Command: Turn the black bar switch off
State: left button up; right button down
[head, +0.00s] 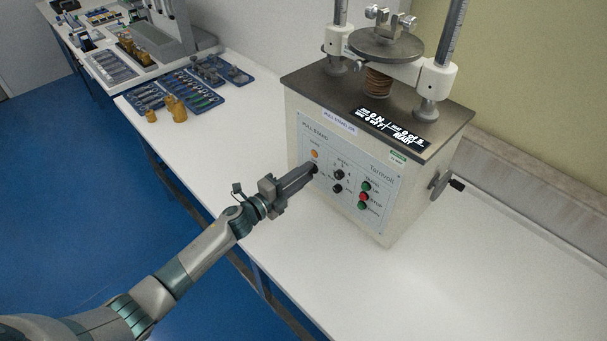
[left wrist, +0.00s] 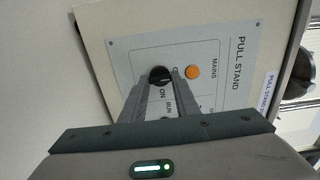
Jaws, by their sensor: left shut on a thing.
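The pull stand (head: 335,180) is a cream box with a grey top, standing on the white bench. Its front panel carries the black bar switch (left wrist: 159,75) under the MAINS label, with an orange lamp (head: 314,154) beside it. My left gripper (head: 311,170) reaches the panel from the left, its fingertips at the switch. In the left wrist view the fingers are shut on the black switch and partly hide it. The lettering ON shows next to the switch. The bar's exact angle is hidden. My right gripper is not in view.
Other black knobs (head: 338,188) and green and red buttons (head: 364,197) sit right of the switch. A crank handle (head: 456,185) sticks out on the right side. Blue trays (head: 205,97) and brass weights (head: 177,112) lie at the back left. The bench in front is clear.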

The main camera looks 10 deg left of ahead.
pick_arm(q)
jog(key=o, duration=1)
jog(key=shift+o, duration=0.2)
jog(key=b+v, duration=0.4)
jog(key=v, duration=1.3)
jog(key=shift+s+b, duration=0.25)
jog(key=shift+b, duration=0.15)
jog(key=shift+a, duration=0.15)
